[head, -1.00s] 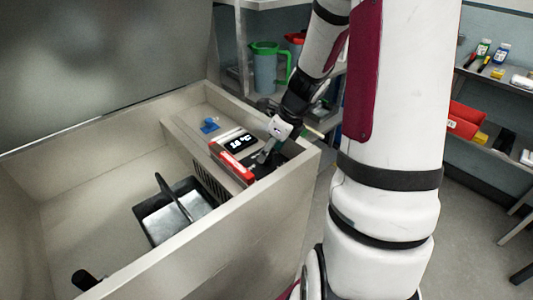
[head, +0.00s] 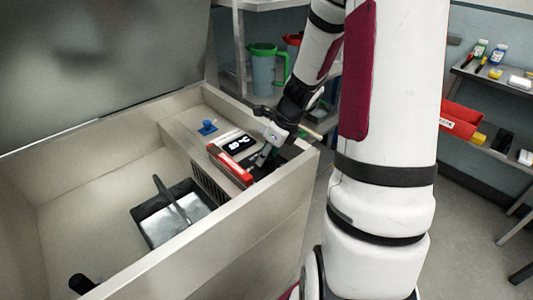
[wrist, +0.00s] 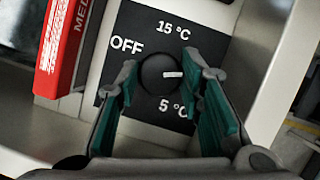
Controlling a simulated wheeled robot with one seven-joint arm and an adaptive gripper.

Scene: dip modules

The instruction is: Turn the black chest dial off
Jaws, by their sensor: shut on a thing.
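The black dial (wrist: 157,74) is a round knob on a black plate (wrist: 150,22) marked OFF, 15 °C and 5 °C. Its white mark points right, away from the OFF label on the left. My gripper (wrist: 163,72) has its green-padded fingers on either side of the dial and is shut on it. In the head view my gripper (head: 264,156) reaches down to the panel at the chest's right corner, where the dial is hidden.
A red box (wrist: 58,45) lies just left of the dial plate; it also shows in the head view (head: 230,166). A blue knob (head: 207,127) sits further back. A black basket (head: 150,232) is inside the chest. The chest wall (wrist: 275,80) rises close on the right.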

